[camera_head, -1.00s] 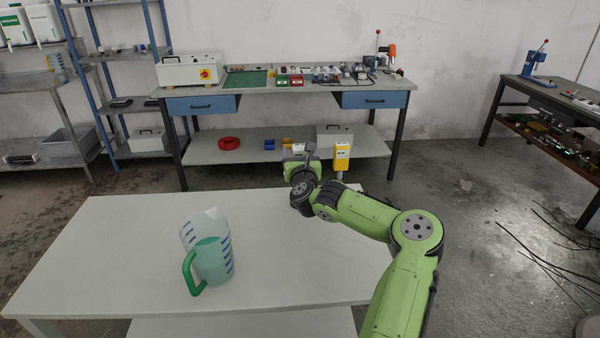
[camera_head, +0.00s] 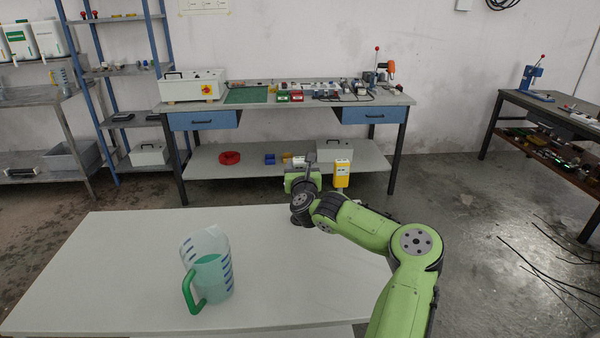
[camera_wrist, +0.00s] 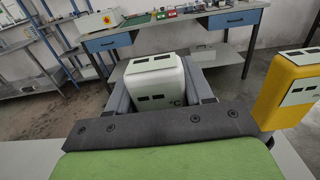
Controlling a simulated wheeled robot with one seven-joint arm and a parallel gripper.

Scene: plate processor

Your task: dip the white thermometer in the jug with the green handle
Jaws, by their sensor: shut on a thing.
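The jug (camera_head: 216,285) stands upright on the white table, towards its front left. It is translucent with blue marks, a green handle (camera_head: 190,293) on its left and green contents. The white thermometer (camera_wrist: 157,80) sits between my gripper's fingers in the wrist view, with a °C mark on its near face; its lower part is hidden. My gripper (camera_head: 301,170) is shut on it near the table's far edge, behind and right of the jug and well apart from it. In the head view my arm partly hides the thermometer.
A yellow device (camera_head: 342,172) is close to the right of my gripper; it also shows in the wrist view (camera_wrist: 290,90). The white table (camera_head: 120,270) is bare around the jug. A workbench (camera_head: 290,104) with tools and a shelf stands behind, across open floor.

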